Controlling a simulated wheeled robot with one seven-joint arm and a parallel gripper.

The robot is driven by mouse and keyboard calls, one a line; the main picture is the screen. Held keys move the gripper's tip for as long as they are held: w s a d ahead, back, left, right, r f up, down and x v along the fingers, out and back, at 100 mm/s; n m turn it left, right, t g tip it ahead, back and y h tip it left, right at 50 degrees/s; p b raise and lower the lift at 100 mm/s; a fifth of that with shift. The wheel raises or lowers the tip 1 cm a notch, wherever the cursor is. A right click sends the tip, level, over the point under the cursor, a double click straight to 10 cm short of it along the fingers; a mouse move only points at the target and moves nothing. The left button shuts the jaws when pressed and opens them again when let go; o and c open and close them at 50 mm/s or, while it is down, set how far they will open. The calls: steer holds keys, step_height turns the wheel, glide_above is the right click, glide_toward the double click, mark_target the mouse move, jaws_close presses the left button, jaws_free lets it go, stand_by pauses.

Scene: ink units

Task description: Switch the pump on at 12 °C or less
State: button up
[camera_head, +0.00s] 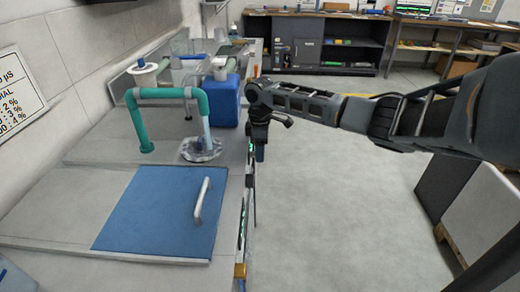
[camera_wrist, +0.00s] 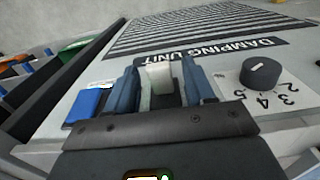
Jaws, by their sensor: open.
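In the wrist view my gripper (camera_wrist: 160,90) is open, its two blue fingers apart on the front of a unit lettered "DAMPING UNIT" (camera_wrist: 215,50). A cream block-like part (camera_wrist: 158,76) shows between the fingers; I cannot tell whether it is a switch or whether they touch it. In the head view my gripper (camera_head: 260,150) hangs down by the counter's right edge, its fingertips not clear. No temperature reading is legible. No part is legibly marked as the pump.
A black dial (camera_wrist: 260,73) with numbers sits right of my fingers; a blue part (camera_wrist: 88,103) lies left. The counter bears a blue lid (camera_head: 160,210) with a handle, a green pipe (camera_head: 165,93) and a blue container (camera_head: 224,100). Open floor (camera_head: 330,220) lies right.

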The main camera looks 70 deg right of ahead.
jaws_close()
steer(key=shift+w+a+r+p, duration=0.15)
steer(key=shift+r+p, duration=0.2)
steer(key=shift+p, duration=0.5)
steer(key=shift+g+p, duration=0.6)
steer(key=shift+p, duration=0.1)
steer(key=shift+h, duration=0.3)
steer(key=shift+f, duration=0.1)
jaws_free()
steer(key=shift+w+a+r, duration=0.1)
steer(key=shift+w+r, duration=0.1)
steer(key=shift+r, duration=1.1)
steer(key=shift+w+r, duration=0.15)
steer(key=shift+r, duration=1.15)
steer(key=shift+w+a+r, duration=0.1)
steer(key=shift+w+r, duration=0.1)
steer(key=shift+r, duration=1.1)
